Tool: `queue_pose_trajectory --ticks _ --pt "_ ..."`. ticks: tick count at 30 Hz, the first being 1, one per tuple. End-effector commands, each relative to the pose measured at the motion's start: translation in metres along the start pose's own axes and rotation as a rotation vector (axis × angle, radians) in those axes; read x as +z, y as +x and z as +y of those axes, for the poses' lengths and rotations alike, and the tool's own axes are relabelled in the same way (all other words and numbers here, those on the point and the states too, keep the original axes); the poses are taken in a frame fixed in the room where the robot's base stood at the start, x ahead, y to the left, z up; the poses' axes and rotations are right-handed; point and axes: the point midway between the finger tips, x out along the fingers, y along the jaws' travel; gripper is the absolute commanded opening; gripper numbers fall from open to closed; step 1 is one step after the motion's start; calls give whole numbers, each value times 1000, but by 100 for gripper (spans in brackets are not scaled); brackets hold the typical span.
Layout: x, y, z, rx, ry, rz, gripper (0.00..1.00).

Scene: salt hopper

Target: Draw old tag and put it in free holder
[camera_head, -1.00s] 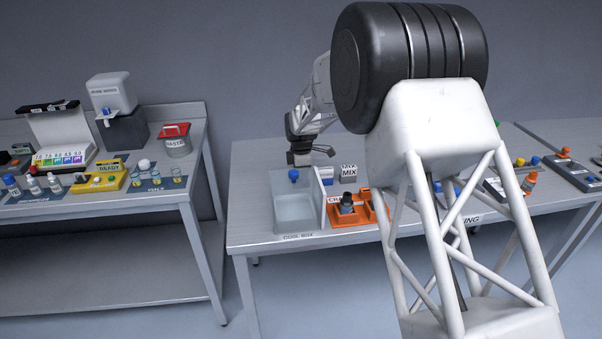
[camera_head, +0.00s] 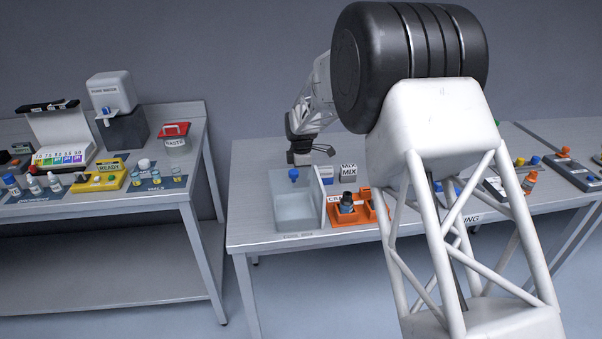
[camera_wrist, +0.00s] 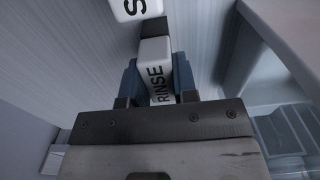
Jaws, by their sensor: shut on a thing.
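My gripper (camera_wrist: 158,92) is shut on a white tag marked RINSE (camera_wrist: 157,68) in the wrist view, with a blue-grey finger on each side of it. A second white piece bearing an "S" (camera_wrist: 138,8) lies just beyond it, with a dark part between the two. In the head view my gripper (camera_head: 299,158) is at the back of the table, behind the cool box; the tag in it is too small to make out there. I cannot tell which holder is free.
The clear-walled cool box (camera_head: 323,212) is in front of my gripper and also shows in the wrist view (camera_wrist: 285,130). A blue-topped item (camera_head: 293,174) shows at its back. An orange rack (camera_head: 350,222) stands right of it. The left table (camera_head: 150,199) is separate.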

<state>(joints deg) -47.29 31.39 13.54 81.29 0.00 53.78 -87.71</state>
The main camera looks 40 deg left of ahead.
Motion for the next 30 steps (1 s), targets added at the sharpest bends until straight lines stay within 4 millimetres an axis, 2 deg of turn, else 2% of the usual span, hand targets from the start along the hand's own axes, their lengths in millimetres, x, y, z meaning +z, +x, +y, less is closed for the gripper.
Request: queue_pose_trajectory --ticks 24,25,30 --pt "0 1 0 -1 0 0 0" --pt "0 1 0 -1 0 0 28" --pt "0 0 0 0 0 0 54"
